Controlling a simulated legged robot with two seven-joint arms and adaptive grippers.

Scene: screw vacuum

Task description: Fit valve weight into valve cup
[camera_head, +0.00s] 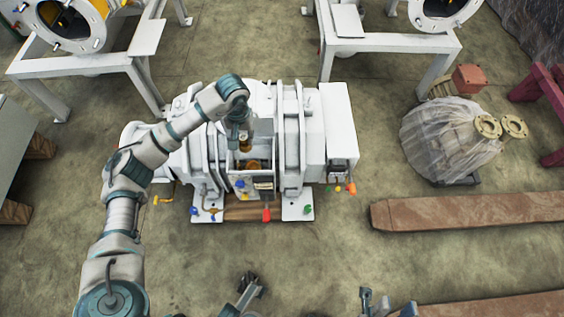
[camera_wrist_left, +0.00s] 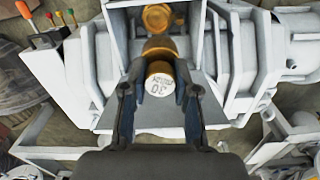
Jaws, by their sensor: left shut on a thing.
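The valve weight (camera_wrist_left: 159,82) is a brass cylinder with a pale, lettered end face, seen in the left wrist view. My left gripper (camera_wrist_left: 159,98) is shut on it, with one finger on each side. The valve cup (camera_wrist_left: 158,17) appears to be the round brass piece just beyond the weight, inside the white housing. Whether weight and cup touch is unclear. In the head view, my left gripper (camera_head: 244,143) is over the housing's open bay, with a brass piece (camera_head: 251,165) below it. Grey parts that may be my right gripper (camera_head: 387,305) are cut off at the bottom edge.
The white machine (camera_head: 290,125) has side walls close around the bay. Coloured-handled tools (camera_head: 267,214) lie along its front. A wrapped unit (camera_head: 450,140) and a rusty beam (camera_head: 470,212) are at right. White stands (camera_head: 85,68) are behind. Floor in front is mostly clear.

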